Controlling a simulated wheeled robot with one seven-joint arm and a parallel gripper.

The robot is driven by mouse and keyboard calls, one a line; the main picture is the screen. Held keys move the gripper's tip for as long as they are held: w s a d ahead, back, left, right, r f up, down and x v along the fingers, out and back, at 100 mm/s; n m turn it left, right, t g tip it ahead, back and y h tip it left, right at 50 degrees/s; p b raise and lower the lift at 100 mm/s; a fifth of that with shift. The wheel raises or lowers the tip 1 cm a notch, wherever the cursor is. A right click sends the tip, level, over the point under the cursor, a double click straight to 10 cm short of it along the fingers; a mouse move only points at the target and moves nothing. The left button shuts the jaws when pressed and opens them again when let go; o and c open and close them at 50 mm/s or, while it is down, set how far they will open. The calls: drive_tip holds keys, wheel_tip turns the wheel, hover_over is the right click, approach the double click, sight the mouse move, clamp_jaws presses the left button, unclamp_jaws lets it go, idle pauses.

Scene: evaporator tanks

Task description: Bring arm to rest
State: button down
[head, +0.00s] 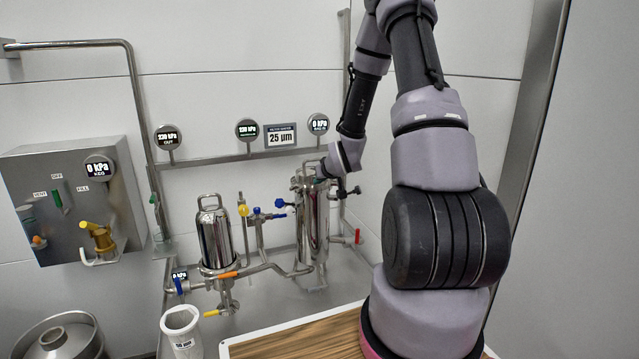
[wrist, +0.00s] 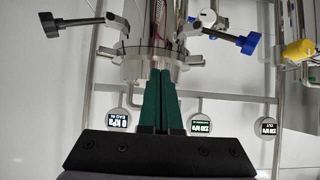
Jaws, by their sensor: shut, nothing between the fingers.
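My arm reaches from the right side of the head view up and over toward the back wall. My gripper (wrist: 161,75) shows in the wrist view as two green fingers shut together with nothing between them. Its fingertips are right by the flanged top of a steel filter housing (head: 313,232); I cannot tell if they touch it. In the head view my wrist hangs at that housing's top and hides the fingers. A blue clamp handle (wrist: 249,43) and a black clamp handle (wrist: 48,25) flank the fingers in the wrist view.
A second steel housing (head: 216,240) stands to the left, among pipes and coloured valves. A pipe rail carries gauges and a 25 µm sign (head: 280,136). A grey panel (head: 72,200) is at left. A white filter cup (head: 182,330) and a wood-topped surface (head: 300,343) are in front.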

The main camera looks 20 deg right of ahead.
drive_tip(key=s+f, duration=0.4)
drive_tip(key=s, duration=0.1)
drive_tip(key=s+a+r+m+g, duration=0.15)
drive_tip(key=s+r, duration=0.25)
drive_tip(key=r, duration=0.7)
drive_tip(key=s+a+r+m+g, duration=0.15)
drive_tip(key=s+r, duration=0.35)
drive_tip(key=r, duration=0.6)
drive_tip(key=s+a+r, duration=0.2)
drive_tip(key=s+r, duration=0.1)
drive_tip(key=s, duration=0.3)
drive_tip(key=s+a+r+y, duration=0.1)
drive_tip(key=s+a+r, duration=0.2)
drive_tip(key=s, duration=0.4)
drive_tip(key=s+a+r+m+y, duration=0.1)
drive_tip(key=s+a+r, duration=0.1)
drive_tip(key=s+r, duration=0.3)
drive_tip(key=shift+s+a+g, duration=0.35)
drive_tip(key=shift+s+g, duration=0.05)
drive_tip(key=shift+s, duration=0.6)
